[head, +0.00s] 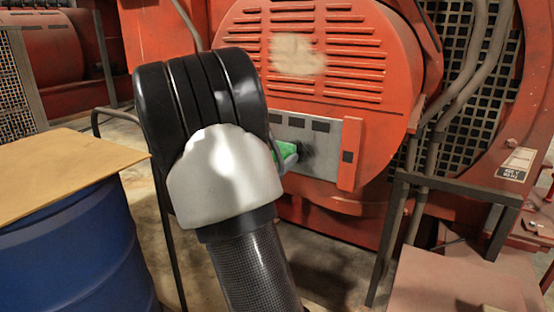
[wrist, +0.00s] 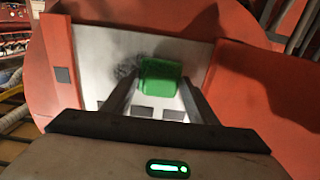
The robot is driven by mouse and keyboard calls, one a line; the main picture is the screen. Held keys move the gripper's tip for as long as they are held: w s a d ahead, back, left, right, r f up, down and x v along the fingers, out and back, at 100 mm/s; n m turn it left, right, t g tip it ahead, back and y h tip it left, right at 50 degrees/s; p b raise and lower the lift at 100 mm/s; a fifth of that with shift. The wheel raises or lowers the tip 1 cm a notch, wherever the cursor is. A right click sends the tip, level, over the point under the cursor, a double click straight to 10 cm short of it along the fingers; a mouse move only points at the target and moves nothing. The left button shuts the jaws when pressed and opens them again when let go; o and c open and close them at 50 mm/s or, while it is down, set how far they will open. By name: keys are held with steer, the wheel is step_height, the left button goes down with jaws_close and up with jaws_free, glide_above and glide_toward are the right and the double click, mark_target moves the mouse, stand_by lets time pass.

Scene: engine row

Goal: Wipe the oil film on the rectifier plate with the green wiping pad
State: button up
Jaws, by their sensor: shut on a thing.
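The rectifier plate (head: 318,133) is a pale grey panel on the front of the red engine housing, with dark square marks along it. A dark smudged oil film (head: 306,152) shows on it, just right of the green wiping pad (head: 287,150). In the wrist view the pad (wrist: 160,80) is held between the two fingers of my gripper (wrist: 158,95), which is shut on it. The film (wrist: 127,69) shows there left of the pad and partly behind it. The pad is over the plate (wrist: 92,45); I cannot tell whether it touches. My arm hides the plate's left part in the head view.
A blue drum (head: 70,245) with a tan board (head: 65,172) on top stands at the left. A dark metal stand (head: 440,182) and grey pipes (head: 465,95) are at the right. A red block (head: 352,153) borders the plate's right end.

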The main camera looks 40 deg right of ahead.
steer(key=shift+w+d, duration=0.2)
steer(key=shift+d, duration=0.35)
steer(key=shift+s+d+b, duration=0.3)
steer(key=shift+s+d, duration=0.35)
steer(key=shift+s, duration=1)
steer(key=shift+s+d+b, duration=0.25)
steer(key=shift+s+d, duration=0.45)
steer(key=shift+s, duration=0.9)
steer(key=shift+s+d+b, duration=0.3)
steer(key=shift+s+d, duration=0.35)
steer(key=shift+s, duration=1)
steer(key=shift+w+r, duration=0.1)
steer(key=shift+w+a, duration=0.2)
steer(key=shift+w, duration=0.2)
steer(key=shift+w+a+p, duration=0.45)
steer(key=shift+w+a, duration=0.15)
steer(key=shift+w, duration=0.85)
steer(key=shift+w+a+p, duration=0.5)
steer(key=shift+w+a, duration=0.05)
steer(key=shift+w, duration=0.9)
steer(key=shift+w+a+p, duration=0.45)
steer(key=shift+w+a, duration=0.15)
steer(key=shift+w, duration=0.85)
steer(key=shift+a, duration=0.15)
